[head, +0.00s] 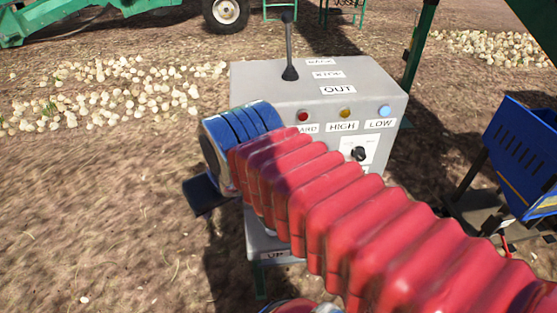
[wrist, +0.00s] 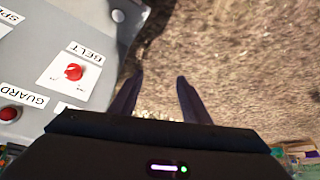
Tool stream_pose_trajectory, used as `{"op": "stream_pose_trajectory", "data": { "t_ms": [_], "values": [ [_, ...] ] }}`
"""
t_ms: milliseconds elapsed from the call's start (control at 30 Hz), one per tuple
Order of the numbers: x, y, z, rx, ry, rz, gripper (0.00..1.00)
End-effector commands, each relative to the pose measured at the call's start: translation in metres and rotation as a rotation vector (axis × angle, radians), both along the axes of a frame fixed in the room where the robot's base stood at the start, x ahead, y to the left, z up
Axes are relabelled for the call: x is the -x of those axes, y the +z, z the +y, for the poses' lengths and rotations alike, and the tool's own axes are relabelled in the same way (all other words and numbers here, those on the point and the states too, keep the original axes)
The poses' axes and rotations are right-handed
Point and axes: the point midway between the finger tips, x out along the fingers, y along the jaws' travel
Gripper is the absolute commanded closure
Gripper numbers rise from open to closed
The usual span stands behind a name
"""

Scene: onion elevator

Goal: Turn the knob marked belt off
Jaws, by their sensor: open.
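The red belt knob (wrist: 73,72) sits on a white plate labelled BELT on the grey control box, at the left of the wrist view. Its small position marks are too blurred to read, so I cannot tell its setting. In the head view my red arm hides this knob. My gripper (wrist: 159,80) is open and empty, its two dark fingers apart over bare soil. It is to the right of the knob in the wrist view, not touching it. In the head view the dark gripper body shows left of the control box (head: 255,85).
A red button (wrist: 10,113) labelled GUARD is near the knob. The box also has a black lever (head: 289,45), yellow and blue buttons, and a black knob (head: 359,153) on its right side. A blue bin (head: 520,150) stands at right.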

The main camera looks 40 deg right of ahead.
Motion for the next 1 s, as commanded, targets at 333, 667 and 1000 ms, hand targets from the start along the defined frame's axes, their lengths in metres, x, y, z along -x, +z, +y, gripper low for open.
{"op": "stream_pose_trajectory", "data": {
  "t_ms": [333, 667, 1000],
  "values": [
    [-0.023, 0.038, -0.095, -0.011, -0.279, 0.045, 0.57],
    [-0.021, 0.062, -0.17, -0.026, -0.473, 0.075, 0.57],
    [-0.021, 0.063, -0.176, -0.028, -0.487, 0.079, 0.57]
  ]
}}
